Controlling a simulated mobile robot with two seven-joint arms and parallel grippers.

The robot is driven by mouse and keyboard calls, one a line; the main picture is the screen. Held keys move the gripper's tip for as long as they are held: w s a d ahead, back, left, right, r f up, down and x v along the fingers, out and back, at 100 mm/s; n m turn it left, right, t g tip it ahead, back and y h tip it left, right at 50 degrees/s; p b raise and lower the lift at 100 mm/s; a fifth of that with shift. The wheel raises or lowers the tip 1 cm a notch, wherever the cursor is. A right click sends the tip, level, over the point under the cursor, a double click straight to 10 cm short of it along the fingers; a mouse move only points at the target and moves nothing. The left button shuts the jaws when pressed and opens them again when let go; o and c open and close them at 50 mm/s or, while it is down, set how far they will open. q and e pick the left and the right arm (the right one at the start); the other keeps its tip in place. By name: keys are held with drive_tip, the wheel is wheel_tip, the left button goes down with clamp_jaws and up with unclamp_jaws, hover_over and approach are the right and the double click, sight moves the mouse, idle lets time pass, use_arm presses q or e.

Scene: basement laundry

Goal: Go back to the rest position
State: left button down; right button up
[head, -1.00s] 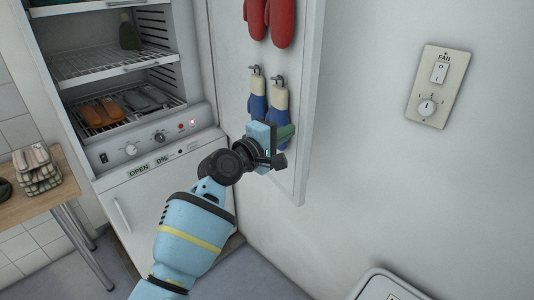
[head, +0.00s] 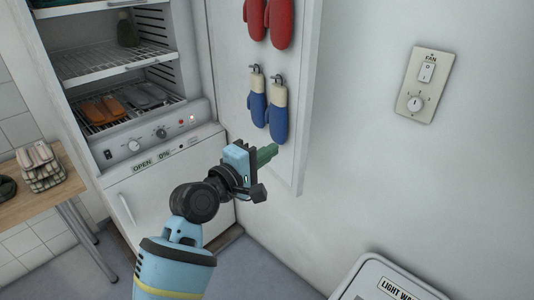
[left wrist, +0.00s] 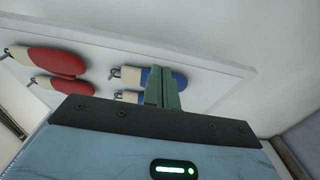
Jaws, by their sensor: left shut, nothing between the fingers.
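My left gripper (head: 266,154) is in front of the open white cabinet door (head: 303,150), just below the blue mitts in the head view. Its green fingers are shut with nothing between them. They also show in the left wrist view (left wrist: 162,90), where they overlap part of a blue mitt (left wrist: 165,78). In the head view, two blue-and-cream mitts (head: 278,115) and two red mitts (head: 281,28) hang on the door, clear of the gripper. My right gripper is not in view.
The open cabinet (head: 110,60) holds orange slippers (head: 103,108) and grey slippers (head: 146,95) on a wire rack. A fan switch plate (head: 424,85) is on the wall. A white lidded bin (head: 375,280) stands lower right.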

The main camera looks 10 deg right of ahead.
use_arm(q)
drive_tip(key=shift+s+a, duration=0.2)
drive_tip(key=shift+s, duration=0.15)
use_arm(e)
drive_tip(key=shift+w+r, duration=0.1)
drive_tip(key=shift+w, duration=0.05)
